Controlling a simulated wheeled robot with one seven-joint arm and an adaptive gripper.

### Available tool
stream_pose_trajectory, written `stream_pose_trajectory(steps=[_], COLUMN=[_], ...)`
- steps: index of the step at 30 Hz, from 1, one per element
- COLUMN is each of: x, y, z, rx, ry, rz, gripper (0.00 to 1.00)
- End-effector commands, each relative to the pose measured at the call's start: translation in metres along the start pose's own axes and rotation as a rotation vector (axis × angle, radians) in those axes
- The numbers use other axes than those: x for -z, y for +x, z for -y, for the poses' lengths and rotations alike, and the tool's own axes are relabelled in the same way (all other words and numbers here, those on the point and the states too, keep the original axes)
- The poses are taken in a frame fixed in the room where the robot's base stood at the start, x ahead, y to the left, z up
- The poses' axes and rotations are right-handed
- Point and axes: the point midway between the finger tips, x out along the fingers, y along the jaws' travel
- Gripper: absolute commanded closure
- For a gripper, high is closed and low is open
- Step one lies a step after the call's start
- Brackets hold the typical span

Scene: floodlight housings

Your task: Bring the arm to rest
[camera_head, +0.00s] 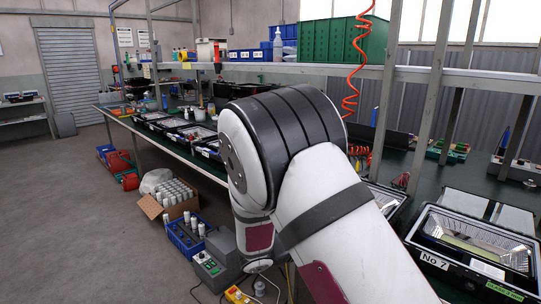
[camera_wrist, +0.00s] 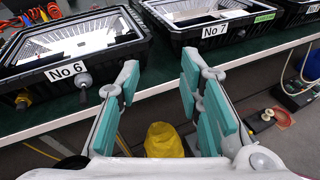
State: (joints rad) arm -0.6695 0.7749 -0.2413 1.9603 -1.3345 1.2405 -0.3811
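My gripper (camera_wrist: 160,72) shows in the wrist view with its two teal-padded fingers spread apart. It is open, and nothing is between the fingertips. The fingers are in front of the near edge of the green bench (camera_wrist: 160,86). Two black floodlight housings lie beyond them: the one labelled No 6 (camera_wrist: 75,45) to the left, and No 7 (camera_wrist: 215,20) to the upper right. In the head view my bent arm fills the middle and hides the gripper. Housing No 7 (camera_head: 470,250) lies on the bench at the right there.
Below the bench are a yellow object (camera_wrist: 163,140), blurred, a blue crate (camera_head: 185,238) of bottles, a cardboard box (camera_head: 168,200) and a grey control box (camera_head: 215,265). An orange coiled hose (camera_head: 350,95) hangs above the bench. The floor at left is clear.

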Motion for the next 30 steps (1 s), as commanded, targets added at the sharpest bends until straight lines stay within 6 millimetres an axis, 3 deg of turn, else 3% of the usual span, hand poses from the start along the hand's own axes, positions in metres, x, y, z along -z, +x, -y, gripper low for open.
stream_pose_trajectory(steps=[1, 3, 12, 21, 30], x=[-0.023, -0.044, -0.119, -0.171, -0.209], y=[0.002, 0.003, -0.014, -0.060, -0.121], z=[0.017, 0.040, 0.137, 0.221, 0.285], rx=[0.055, 0.130, 0.424, 0.676, 0.876], ry=[0.072, 0.165, 0.576, 0.994, 1.411], rz=[-0.043, -0.103, -0.340, -0.559, -0.767], gripper=[0.66, 0.66, 0.66, 0.66, 0.66])
